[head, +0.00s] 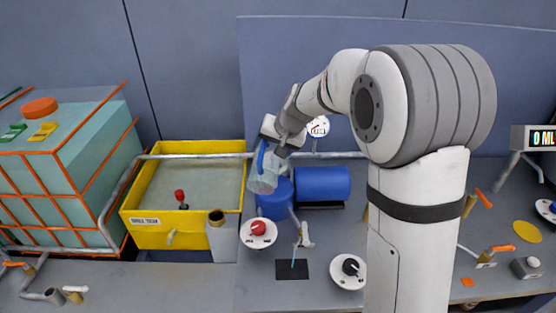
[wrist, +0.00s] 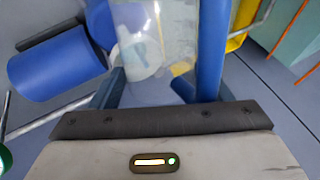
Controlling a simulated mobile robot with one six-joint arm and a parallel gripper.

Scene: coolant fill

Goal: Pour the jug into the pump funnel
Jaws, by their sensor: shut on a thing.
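The clear jug (head: 262,178) with a blue handle (head: 260,155) hangs tilted from my gripper (head: 272,146), over the blue pump body (head: 272,203). In the wrist view the jug's clear wall (wrist: 178,30) and blue handle (wrist: 212,45) are close in front of my gripper (wrist: 150,90), which is shut on the jug. I cannot make out the contact. A pale round shape shows through or beside the clear wall; I cannot tell what it is. I cannot pick out the pump funnel; the jug may hide it. No stream of liquid is visible.
A blue motor cylinder (head: 322,184) lies right of the pump body. A yellow tank (head: 150,233) and an open-topped grey post (head: 217,235) stand to the left. Round plates with a red knob (head: 258,228) and a black knob (head: 350,267) are in front. A display (head: 540,138) reads 0 ML.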

